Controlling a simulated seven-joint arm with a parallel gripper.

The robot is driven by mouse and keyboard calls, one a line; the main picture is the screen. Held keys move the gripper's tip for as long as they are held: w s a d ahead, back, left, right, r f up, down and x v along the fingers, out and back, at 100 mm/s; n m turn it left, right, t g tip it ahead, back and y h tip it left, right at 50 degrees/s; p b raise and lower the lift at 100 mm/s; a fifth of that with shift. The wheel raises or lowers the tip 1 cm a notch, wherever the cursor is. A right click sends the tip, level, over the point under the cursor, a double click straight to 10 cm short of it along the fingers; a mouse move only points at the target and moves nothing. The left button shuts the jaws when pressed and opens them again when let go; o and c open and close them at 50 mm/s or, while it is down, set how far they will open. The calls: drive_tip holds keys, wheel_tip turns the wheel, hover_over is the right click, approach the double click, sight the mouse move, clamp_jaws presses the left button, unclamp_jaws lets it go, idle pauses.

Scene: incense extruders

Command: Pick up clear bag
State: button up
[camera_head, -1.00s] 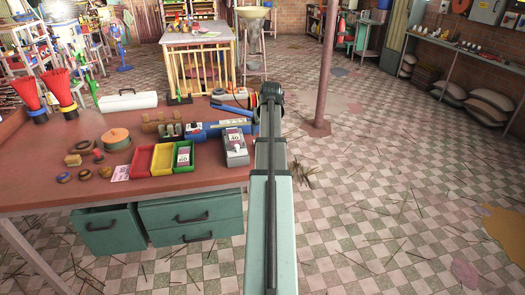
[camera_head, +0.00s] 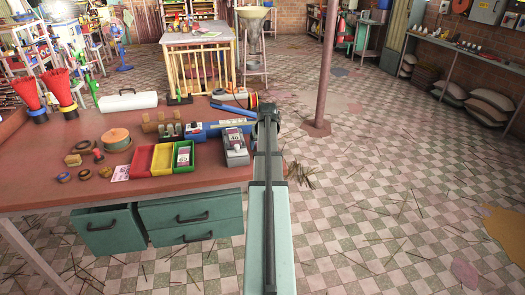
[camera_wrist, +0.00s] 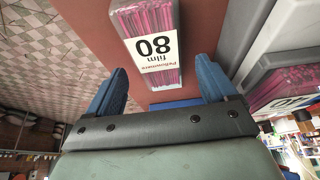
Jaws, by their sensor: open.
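A clear bag of pink sticks (camera_wrist: 147,20) with a white label reading "film 80", upside down, lies on the red-brown table in the wrist view. My gripper (camera_wrist: 162,68) has its two blue fingers spread apart, one on each side of the bag's label end, with nothing clamped. I cannot tell whether the fingers touch the bag. In the head view my arm hides the gripper and this bag. Another bag of pink sticks, labelled 70 (camera_wrist: 285,103), is in a grey holder at the right of the wrist view.
The grey holder (camera_head: 236,152) stands on the table (camera_head: 60,190) just left of my arm. Left of it are green (camera_head: 184,167), yellow (camera_head: 163,159) and red (camera_head: 142,160) trays, the green one holding a labelled bag. Open floor lies right of the table.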

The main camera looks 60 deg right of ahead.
drive_tip(key=shift+w+d+f, duration=0.1)
drive_tip(key=shift+w+f, duration=0.05)
drive_tip(key=shift+f, duration=0.35)
drive_tip(key=shift+f, duration=0.1)
drive_tip(key=c, duration=1.2)
